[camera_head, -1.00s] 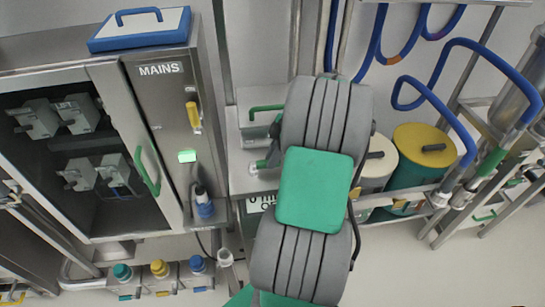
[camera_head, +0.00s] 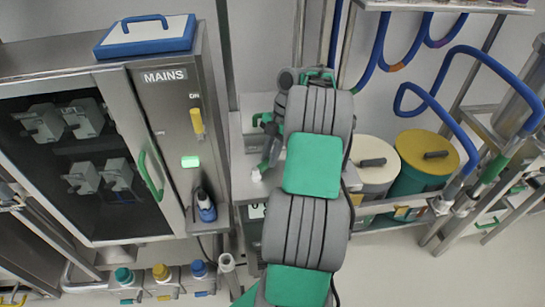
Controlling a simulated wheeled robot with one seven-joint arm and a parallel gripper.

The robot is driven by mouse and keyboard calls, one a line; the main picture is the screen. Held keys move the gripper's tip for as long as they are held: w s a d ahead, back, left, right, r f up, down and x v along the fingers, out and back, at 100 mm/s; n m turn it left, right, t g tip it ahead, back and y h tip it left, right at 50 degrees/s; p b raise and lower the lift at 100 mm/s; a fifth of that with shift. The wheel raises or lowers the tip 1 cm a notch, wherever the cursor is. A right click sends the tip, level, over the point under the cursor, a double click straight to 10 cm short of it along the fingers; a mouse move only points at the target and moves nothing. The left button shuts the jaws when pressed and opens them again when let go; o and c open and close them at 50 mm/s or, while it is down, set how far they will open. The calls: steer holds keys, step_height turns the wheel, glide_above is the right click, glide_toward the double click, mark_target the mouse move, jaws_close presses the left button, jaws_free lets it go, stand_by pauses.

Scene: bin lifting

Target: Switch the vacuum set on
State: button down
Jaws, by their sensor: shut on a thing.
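The grey steel MAINS cabinet (camera_head: 175,110) stands at the left. Its yellow lever (camera_head: 197,121) is just below the word ON, and a green lamp (camera_head: 190,161) glows under it. A blue plug or connector (camera_head: 206,207) sits low on its right side. My gripper (camera_head: 261,168) is at picture centre, left of my arm's green and grey links, over the steel unit (camera_head: 240,165) right of the cabinet. It points down, its fingers close together on a small pale thing (camera_head: 257,175). My arm hides much of that unit; I cannot tell which part is the vacuum set's switch.
A cream drum (camera_head: 373,182) and a yellow-lidded green drum (camera_head: 424,160) stand right of my arm. Blue hoses (camera_head: 440,110) loop above them. Small bottles with coloured caps (camera_head: 162,274) stand at lower left. The floor at lower right is clear.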

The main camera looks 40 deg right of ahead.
steer(key=shift+w+n+g+p, duration=0.4)
steer(key=shift+w+n, duration=0.1)
steer(key=shift+n, duration=0.4)
steer(key=c, duration=1.3)
jaws_free()
steer(key=p+v, duration=0.8)
steer(key=shift+a, duration=0.1)
